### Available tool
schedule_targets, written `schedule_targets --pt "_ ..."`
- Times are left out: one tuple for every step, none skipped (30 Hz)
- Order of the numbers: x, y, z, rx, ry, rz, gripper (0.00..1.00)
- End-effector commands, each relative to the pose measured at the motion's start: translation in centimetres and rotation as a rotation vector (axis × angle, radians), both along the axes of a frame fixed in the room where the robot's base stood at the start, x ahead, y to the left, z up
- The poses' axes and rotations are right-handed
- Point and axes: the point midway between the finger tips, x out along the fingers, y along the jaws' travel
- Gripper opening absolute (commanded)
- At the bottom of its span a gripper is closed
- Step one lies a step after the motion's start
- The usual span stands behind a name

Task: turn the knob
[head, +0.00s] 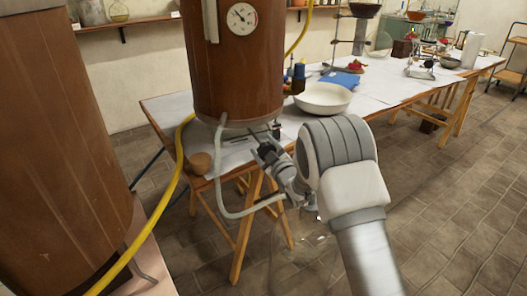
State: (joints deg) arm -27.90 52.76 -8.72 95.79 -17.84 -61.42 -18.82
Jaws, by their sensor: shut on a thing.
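My gripper (263,147) is at the lower right edge of the copper-brown boiler (232,75), just above the white-covered table. Its dark fingers are shut on a small part there, which I take to be the knob. The fingers hide most of it, so its shape and how far it is turned cannot be made out. A round dial gauge (242,18) sits on the boiler's front, above my gripper.
A grey hose (219,185) loops below the boiler, close to my gripper. A yellow hose (165,210) runs past a second brown vessel (60,150) at left. A white bowl (323,98) and a blue cloth (340,79) lie on the table (385,92). The floor at right is clear.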

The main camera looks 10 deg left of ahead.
Motion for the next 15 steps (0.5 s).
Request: schedule_targets --pt "0.01 0.02 -0.03 0.024 0.015 0.001 0.17" --pt "-0.01 0.03 -0.04 0.036 0.025 0.001 0.17" --pt "0.01 0.0 -0.06 0.051 0.037 0.0 0.17" --pt "0.01 0.0 -0.06 0.06 0.046 0.0 0.17" --pt "-0.01 0.03 -0.05 0.07 0.053 0.0 0.17" --pt "-0.02 0.06 -0.03 0.081 0.062 0.001 0.17" --pt "-0.02 0.06 -0.02 0.089 0.068 0.001 0.17" --pt "-0.02 0.04 -0.01 0.096 0.073 0.0 0.17" --pt "-0.01 0.02 0.01 0.103 0.08 0.0 0.17" --pt "-0.01 0.01 0.02 0.108 0.083 0.0 0.17" --pt "-0.01 0.01 0.02 0.111 0.086 0.0 0.17" --pt "-0.01 0.04 0.04 0.115 0.089 0.0 0.17" --pt "-0.02 0.05 0.04 0.119 0.092 0.0 0.17" --pt "-0.03 0.06 0.04 0.121 0.094 0.0 0.17" --pt "-0.04 0.07 0.04 0.122 0.095 0.001 0.17"
